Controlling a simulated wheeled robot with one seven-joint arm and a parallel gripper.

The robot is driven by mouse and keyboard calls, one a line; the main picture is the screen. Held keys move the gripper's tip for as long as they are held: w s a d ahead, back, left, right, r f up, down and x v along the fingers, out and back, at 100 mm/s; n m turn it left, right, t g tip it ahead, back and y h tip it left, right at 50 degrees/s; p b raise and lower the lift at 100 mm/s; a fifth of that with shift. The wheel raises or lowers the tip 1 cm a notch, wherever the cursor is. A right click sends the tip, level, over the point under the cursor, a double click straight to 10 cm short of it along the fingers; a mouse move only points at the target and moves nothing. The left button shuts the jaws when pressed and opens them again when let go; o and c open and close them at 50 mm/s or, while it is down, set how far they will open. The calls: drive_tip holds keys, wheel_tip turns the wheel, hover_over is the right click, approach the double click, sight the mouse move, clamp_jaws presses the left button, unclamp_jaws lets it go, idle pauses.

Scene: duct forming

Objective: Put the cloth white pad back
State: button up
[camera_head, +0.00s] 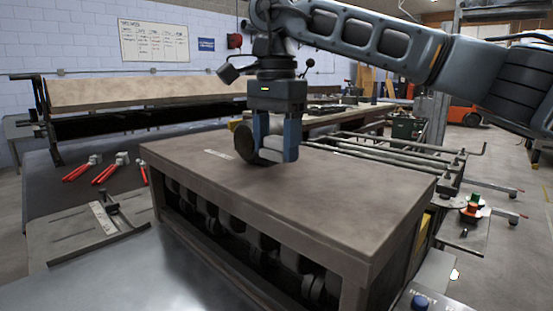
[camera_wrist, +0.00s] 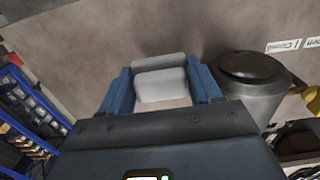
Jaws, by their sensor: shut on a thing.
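The cloth white pad (camera_wrist: 162,86) is between the two blue fingers of my gripper (camera_head: 276,142) and is gripped by them. In the head view the pad (camera_head: 271,155) shows as a pale patch between the fingers, partly hidden by them. My gripper points down over the brown top of the machine bench (camera_head: 340,205), near its far side. I cannot tell whether the pad touches the bench top. A grey cylinder with a dark end (camera_wrist: 252,82) is close beside my gripper, on the right in the wrist view.
Small white labels (camera_wrist: 283,46) lie on the bench top. Its front and right parts are clear. Red-handled clamps (camera_head: 82,170) lie on a dark table at left. Metal rails (camera_head: 400,146) stand behind on the right. Blue shelving (camera_wrist: 25,125) shows in the wrist view.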

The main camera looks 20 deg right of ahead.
sight(276, 150)
drive_tip(key=shift+f, duration=1.8)
drive_tip(key=shift+f, duration=0.1)
drive_tip(key=o, duration=0.7)
drive_tip(key=shift+o, duration=0.2)
wheel_tip(276, 150, up, 12)
drive_tip(key=shift+r, duration=0.1)
